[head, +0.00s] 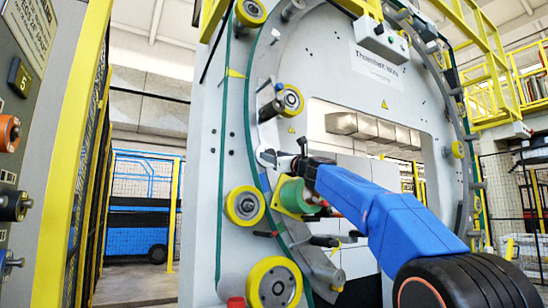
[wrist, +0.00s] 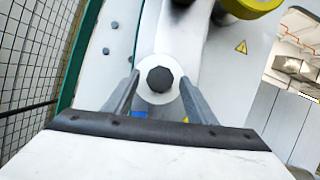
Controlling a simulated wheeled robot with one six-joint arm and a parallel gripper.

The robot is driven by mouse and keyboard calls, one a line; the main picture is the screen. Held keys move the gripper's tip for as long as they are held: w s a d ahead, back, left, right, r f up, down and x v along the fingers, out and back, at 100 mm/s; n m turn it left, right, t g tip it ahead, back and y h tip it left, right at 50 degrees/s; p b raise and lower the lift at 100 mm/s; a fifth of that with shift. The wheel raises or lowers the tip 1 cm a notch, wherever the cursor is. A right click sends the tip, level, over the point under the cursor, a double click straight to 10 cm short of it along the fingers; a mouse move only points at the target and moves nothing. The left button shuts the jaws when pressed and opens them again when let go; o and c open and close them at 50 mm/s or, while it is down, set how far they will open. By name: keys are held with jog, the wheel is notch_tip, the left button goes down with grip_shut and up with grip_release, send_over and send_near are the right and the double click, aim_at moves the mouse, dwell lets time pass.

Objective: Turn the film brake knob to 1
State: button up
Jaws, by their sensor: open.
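The film brake knob (wrist: 160,79) shows in the wrist view as a dark, many-sided knob on a pale round disc (wrist: 160,98). My gripper (wrist: 159,84) is open, with one grey finger on each side of the knob. No contact shows, and I cannot tell the depth gap between fingertips and knob. In the head view my gripper (head: 270,158) points left at the machine's ring, above the green film roll (head: 293,195). The knob's dial marks and present setting cannot be read in either view.
Yellow-rimmed rollers (head: 245,206) stand out around the ring, with another (head: 273,284) lower down. Several dark handles (head: 325,241) stick out below my gripper. A mesh fence (wrist: 35,70) runs along the left of the wrist view. A control panel (head: 20,110) stands at far left.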

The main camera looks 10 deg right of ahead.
jog(key=c, duration=1)
jog(key=shift+c, duration=0.2)
jog(key=shift+n, duration=0.3)
jog(key=n+g+y, duration=0.1)
jog(key=n, duration=0.3)
jog(key=n+g+y, duration=0.1)
jog(key=n+g, duration=0.1)
jog(key=n, duration=0.2)
jog(key=n+g+y, duration=0.1)
jog(key=n, duration=0.3)
jog(key=shift+w+d+r+n+g+y, duration=0.15)
jog(key=shift+d+r+n+g+y, duration=0.15)
jog(key=shift+d+n+g, duration=0.1)
jog(key=shift+n+g, duration=0.6)
jog(key=shift+n, duration=1)
